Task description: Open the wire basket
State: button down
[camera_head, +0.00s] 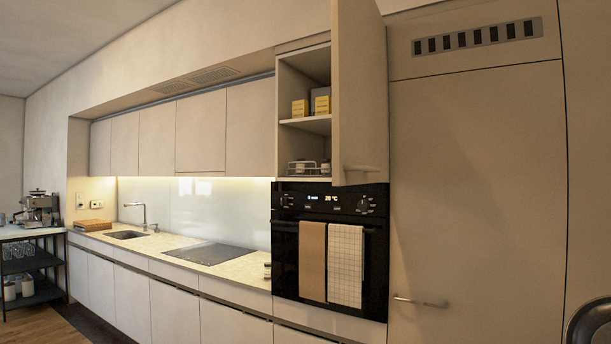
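A small wire basket (301,167) sits low in the tall cabinet above the oven. Its thin front rails show, with small items in or behind it. It looks pushed back inside the cabinet; how far it can slide out cannot be told. The cabinet door (360,95) stands open, swung out to the right, with a bar handle near its bottom. The door hides the right part of the cabinet's inside. My gripper is not in view. A rounded dark grey part at the bottom right corner looks like part of my arm.
Yellow boxes (300,108) stand on the shelf (306,125) above the basket. The black oven (287,245) below has two towels on its front. A tall closed panel (478,200) with a handle is at right. The counter (215,254) runs left.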

aim_at(315, 162)
jog(key=u, duration=1.2)
jog(key=i, duration=1.2)
jog(key=u, duration=0.3)
jog(key=i, duration=0.9)
jog(key=z, duration=1.05)
jog(key=i, duration=0.95)
jog(key=z, duration=0.95)
